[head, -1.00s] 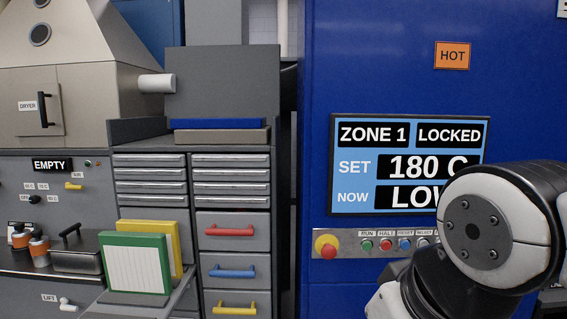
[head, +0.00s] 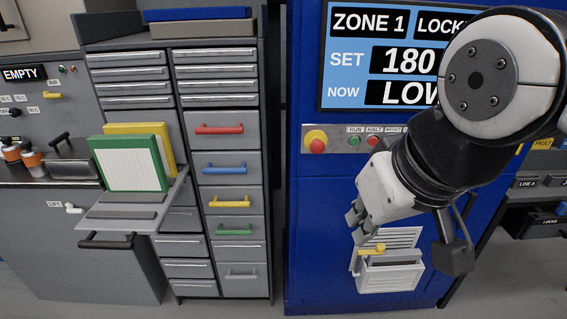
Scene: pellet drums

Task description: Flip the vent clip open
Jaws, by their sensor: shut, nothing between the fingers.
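The vent (head: 404,278) is a white slatted panel low on the blue machine front. A yellow clip (head: 372,250) lies across its upper left part, roughly level in the picture. Whether the clip is latched cannot be made out. My gripper (head: 355,227) points down just above and left of the clip, with its fingers shut and empty. A small gap shows between the fingers and the clip in the picture; the depth between them is unclear. My arm covers part of the machine front above the vent.
A button strip with a red-and-yellow stop button (head: 316,141) sits above the vent. A drawer cabinet (head: 221,165) with coloured handles stands at left. A shelf (head: 132,212) holding green and yellow binders juts out. Dark bins (head: 538,220) stand at right.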

